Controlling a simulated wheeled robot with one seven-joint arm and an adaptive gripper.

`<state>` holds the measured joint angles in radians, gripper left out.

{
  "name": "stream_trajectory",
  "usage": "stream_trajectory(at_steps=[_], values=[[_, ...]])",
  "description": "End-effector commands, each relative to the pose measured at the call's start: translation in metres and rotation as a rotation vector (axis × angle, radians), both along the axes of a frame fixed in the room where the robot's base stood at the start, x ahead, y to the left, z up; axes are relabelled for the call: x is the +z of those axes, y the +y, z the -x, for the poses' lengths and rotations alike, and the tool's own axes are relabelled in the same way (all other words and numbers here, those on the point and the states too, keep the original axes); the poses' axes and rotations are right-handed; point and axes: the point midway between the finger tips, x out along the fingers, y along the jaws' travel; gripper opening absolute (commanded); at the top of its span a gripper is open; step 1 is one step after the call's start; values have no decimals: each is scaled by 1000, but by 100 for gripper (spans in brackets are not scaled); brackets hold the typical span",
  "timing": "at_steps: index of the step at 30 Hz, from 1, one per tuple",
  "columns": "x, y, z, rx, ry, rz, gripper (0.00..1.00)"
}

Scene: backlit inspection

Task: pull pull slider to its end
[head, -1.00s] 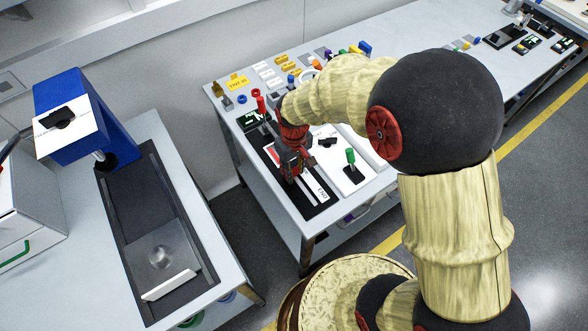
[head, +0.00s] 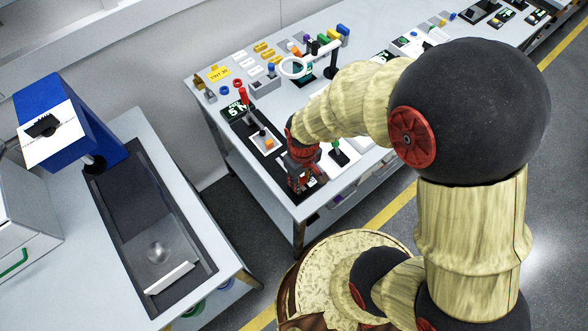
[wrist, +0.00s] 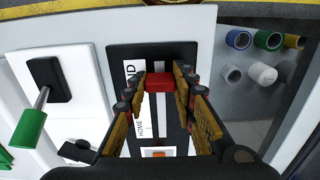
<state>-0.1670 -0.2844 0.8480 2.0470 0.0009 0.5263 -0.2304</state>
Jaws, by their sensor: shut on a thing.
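The pull slider's red handle (wrist: 160,82) sits between the two fingers of my gripper (wrist: 161,88) in the wrist view, and the gripper is shut on it. The handle is on a dark base plate (wrist: 126,52) with a pale slotted track.
A green-topped lever (head: 337,146) stands just right of my gripper, and a red-topped lever (head: 245,97) is farther back. A blue press (head: 62,118) stands on the left bench. A floor gap lies between the benches.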

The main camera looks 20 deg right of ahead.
Motion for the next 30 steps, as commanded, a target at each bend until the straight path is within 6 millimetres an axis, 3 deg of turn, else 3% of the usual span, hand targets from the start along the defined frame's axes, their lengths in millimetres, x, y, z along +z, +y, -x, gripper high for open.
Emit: stream_trajectory(at_steps=[7,8,17,26,30], values=[[-1,-1,4,1,10,3,0],[-1,-1,4,1,10,3,28],[-1,-1,2,0,7,2,45],[0,-1,2,0,5,1,45],[9,0,1,0,3,1,45]])
